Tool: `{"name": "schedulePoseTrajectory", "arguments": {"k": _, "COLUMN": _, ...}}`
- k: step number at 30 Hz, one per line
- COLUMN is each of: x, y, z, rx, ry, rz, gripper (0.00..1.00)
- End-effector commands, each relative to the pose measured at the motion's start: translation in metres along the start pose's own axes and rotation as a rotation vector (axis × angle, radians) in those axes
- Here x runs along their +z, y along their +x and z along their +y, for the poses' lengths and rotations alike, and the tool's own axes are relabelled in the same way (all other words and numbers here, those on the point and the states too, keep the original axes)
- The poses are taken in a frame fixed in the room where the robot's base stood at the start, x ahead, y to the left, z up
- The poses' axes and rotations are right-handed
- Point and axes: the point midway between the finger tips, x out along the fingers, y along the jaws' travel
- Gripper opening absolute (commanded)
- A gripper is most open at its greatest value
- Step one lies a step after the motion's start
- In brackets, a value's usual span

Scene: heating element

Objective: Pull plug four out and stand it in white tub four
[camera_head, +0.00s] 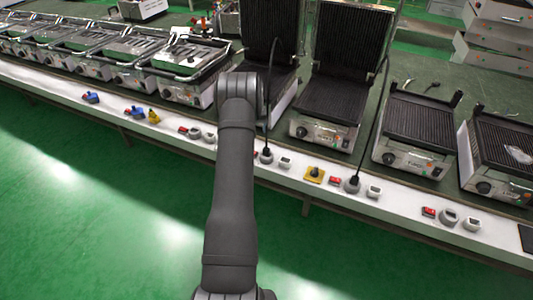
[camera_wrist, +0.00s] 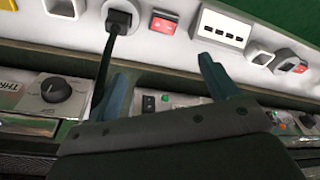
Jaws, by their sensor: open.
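My gripper (camera_wrist: 162,68) is open and empty in the wrist view, its two fingers spread above the bench edge. A black plug (camera_wrist: 118,20) sits in a round socket, up and left of the left finger, with a black cable running down. A white tub (camera_wrist: 65,9) is left of it. In the head view, my arm hides the gripper. Two plugs with upright cables show right of the arm, a nearer plug (camera_head: 266,155) and a farther plug (camera_head: 352,183). A white tub (camera_head: 285,162) and another white tub (camera_head: 374,191) stand beside them. No readable number marks either plug.
Grills with raised lids (camera_head: 343,85) stand behind the ledge. Green floor (camera_head: 110,200) is open in front.

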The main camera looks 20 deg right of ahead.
Motion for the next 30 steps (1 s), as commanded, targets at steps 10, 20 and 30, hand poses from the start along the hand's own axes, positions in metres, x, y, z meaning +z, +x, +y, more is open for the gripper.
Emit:
{"name": "schedulePoseTrajectory", "arguments": {"k": 10, "x": 0.000, "y": 0.000, "z": 0.000, "rx": 0.000, "ry": 0.000, "rz": 0.000, "gripper": 0.55}}
{"name": "schedulePoseTrajectory", "arguments": {"k": 20, "x": 0.004, "y": 0.033, "z": -0.034, "rx": -0.050, "ry": 0.047, "rz": 0.168, "gripper": 0.55}}
{"name": "schedulePoseTrajectory", "arguments": {"k": 30, "x": 0.033, "y": 0.063, "z": -0.063, "rx": -0.037, "ry": 0.219, "rz": 0.507, "gripper": 0.55}}
